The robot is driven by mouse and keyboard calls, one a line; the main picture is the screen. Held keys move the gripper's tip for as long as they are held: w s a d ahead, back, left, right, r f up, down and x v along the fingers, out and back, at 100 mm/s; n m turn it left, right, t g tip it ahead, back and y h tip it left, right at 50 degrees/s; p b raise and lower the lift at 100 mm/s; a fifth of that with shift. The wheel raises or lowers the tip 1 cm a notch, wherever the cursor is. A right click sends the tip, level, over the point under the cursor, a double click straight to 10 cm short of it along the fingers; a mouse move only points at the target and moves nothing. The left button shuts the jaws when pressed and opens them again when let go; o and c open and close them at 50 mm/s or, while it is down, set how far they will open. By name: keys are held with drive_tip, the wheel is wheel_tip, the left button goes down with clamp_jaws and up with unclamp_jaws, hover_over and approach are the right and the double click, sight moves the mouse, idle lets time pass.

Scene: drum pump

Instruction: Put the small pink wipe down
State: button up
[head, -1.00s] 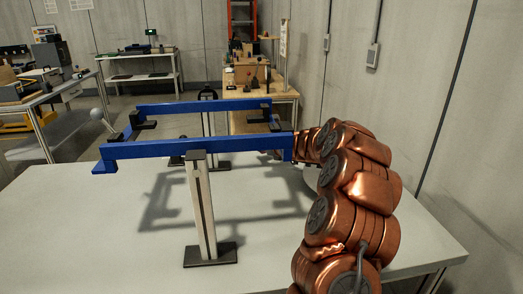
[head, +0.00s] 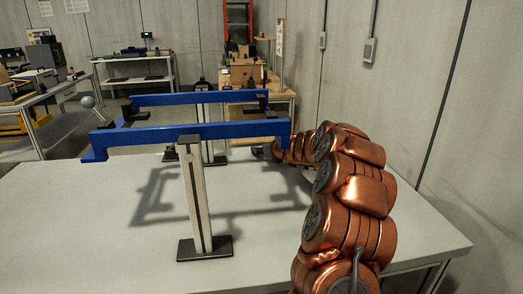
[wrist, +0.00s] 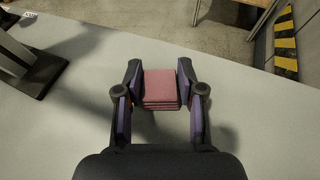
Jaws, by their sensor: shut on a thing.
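The small pink wipe (wrist: 161,88) shows in the wrist view as a folded, layered pink pad between the two fingers of my gripper (wrist: 161,92). My gripper is shut on it, with a finger at each side. The grey tabletop (wrist: 70,110) lies below; I cannot tell whether the wipe touches it. In the head view my copper-coloured arm reaches over the right side of the table (head: 90,235). The wipe is not visible in the head view, and my gripper is largely hidden there.
A blue frame (head: 190,134) stands on posts with a dark-footed front post (head: 197,200), left of my arm. In the wrist view the table's far edge lies just beyond the wipe, with a yellow-black striped marking (wrist: 285,45) past it. The table's front left is clear.

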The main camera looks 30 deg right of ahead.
drive_tip(key=o, duration=0.9)
drive_tip(key=shift+c, duration=0.2)
drive_tip(key=shift+r, duration=0.15)
drive_tip(key=p+v, duration=0.1)
drive_tip(key=v, duration=0.9)
drive_tip(key=shift+s+r, duration=0.15)
drive_tip(key=shift+s, duration=0.2)
drive_tip(key=shift+s+r, duration=0.15)
drive_tip(key=shift+s, duration=0.45)
